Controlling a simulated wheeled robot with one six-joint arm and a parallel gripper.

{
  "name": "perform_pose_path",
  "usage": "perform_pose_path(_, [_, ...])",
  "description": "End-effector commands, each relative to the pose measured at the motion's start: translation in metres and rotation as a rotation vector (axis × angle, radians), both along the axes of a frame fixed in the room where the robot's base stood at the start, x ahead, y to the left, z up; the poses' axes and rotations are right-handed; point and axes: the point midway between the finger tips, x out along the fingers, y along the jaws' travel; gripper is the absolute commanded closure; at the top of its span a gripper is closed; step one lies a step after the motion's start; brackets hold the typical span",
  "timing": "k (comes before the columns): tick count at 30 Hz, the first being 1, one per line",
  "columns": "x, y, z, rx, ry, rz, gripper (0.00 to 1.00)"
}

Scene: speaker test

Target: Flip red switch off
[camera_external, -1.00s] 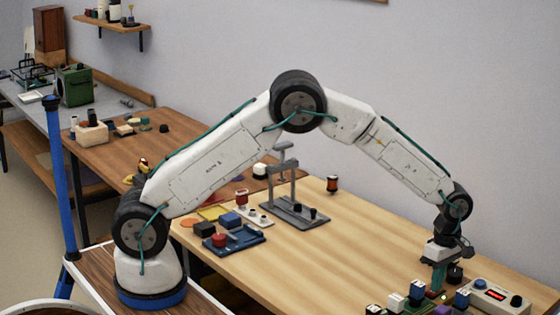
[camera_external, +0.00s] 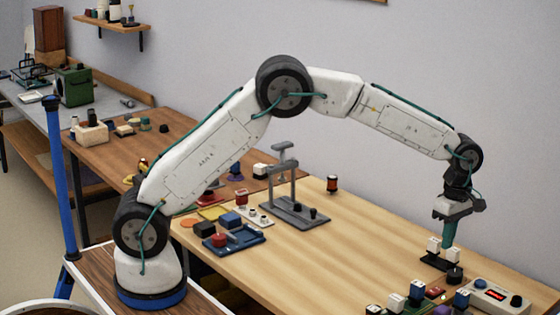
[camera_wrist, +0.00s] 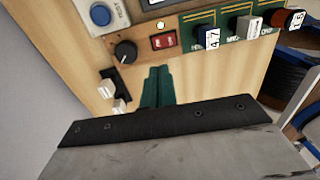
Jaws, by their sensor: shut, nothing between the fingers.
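The red switch (camera_wrist: 163,41) is a small red rocker in a dark frame, lying flat near the top middle of the wrist view. A small pale light (camera_wrist: 160,26) sits beside it. I cannot tell which way the rocker is set. In the outside view the switch is too small to make out clearly. My gripper (camera_wrist: 158,72) has green fingers, shut together and empty. They point down over the table, apart from the switch. In the outside view my gripper (camera_external: 447,246) hangs above the table's right part, by a black base with white blocks (camera_external: 434,245).
A dark knob (camera_wrist: 125,52) stands just left of the switch, with a blue button (camera_wrist: 100,15) beyond. A green board (camera_wrist: 225,25) with upright labelled parts lies at right. A grey stand (camera_external: 290,205) is farther left. Bare wood lies around the fingers.

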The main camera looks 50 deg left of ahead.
Motion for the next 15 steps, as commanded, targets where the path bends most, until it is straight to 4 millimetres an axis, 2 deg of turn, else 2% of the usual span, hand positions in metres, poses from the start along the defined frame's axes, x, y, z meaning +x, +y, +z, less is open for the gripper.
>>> perform_pose_path(1, [0.002,0.0,0.009,-0.002,-0.003,0.0,1.0])
perform_pose_path(6, [0.004,0.0,0.024,-0.001,-0.001,0.0,1.0])
perform_pose_path(15, [0.004,0.0,0.027,0.0,0.0,0.0,1.0])
